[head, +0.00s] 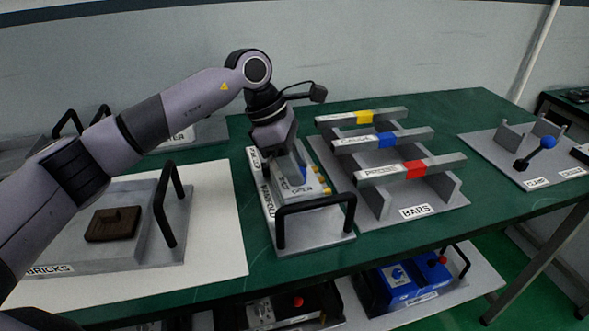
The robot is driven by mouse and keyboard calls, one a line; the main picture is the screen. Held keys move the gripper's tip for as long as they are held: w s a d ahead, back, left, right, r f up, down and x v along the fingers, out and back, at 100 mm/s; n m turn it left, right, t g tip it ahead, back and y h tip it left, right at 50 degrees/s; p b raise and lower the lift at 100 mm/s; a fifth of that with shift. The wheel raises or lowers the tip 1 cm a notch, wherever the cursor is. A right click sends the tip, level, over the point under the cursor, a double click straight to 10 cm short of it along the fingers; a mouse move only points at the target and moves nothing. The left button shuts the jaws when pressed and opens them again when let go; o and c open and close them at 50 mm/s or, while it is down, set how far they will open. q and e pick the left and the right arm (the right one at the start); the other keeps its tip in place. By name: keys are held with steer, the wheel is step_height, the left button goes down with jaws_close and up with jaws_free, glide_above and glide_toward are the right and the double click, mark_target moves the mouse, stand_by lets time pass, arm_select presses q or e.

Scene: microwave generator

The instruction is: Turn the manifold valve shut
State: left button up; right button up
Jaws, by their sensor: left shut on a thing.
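The manifold (325,222) is a grey tray-like unit with a black front handle, yellow fittings along its right side and white labels, one reading OPEN. It stands on the green table, left of the bars rack. My left gripper (288,160) reaches down over its back part and is shut on the valve handle, of which a blue part (303,173) shows just below the jaws. The fingertips and most of the handle are hidden, so the handle's exact angle cannot be told. My right gripper is not in view.
The bars rack (415,212) with yellow, blue and red marked bars stands close on the right. The bricks tray (150,250), with a black handle, is at the left. A clamp tray (510,165) sits far right. Blue boxes (400,285) are on the lower shelf.

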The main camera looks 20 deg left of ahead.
arm_select(q)
steer(key=m+g, duration=0.1)
steer(key=m, duration=0.2)
steer(key=shift+w+b, duration=0.15)
steer(key=shift+b, duration=0.15)
steer(key=m+g, duration=0.1)
steer(key=m, duration=0.2)
steer(key=shift+w+r+m, duration=0.1)
steer(key=shift+m, duration=0.2)
steer(key=m+g+y, duration=0.1)
steer(key=m, duration=0.2)
steer(key=shift+d+g, duration=0.1)
steer(key=shift+g, duration=0.2)
steer(key=shift+w+m+g+y, duration=0.1)
steer(key=shift+m+g+y, duration=0.3)
steer(key=shift+m, duration=1.1)
steer(key=o, duration=1)
steer(key=shift+o, duration=0.2)
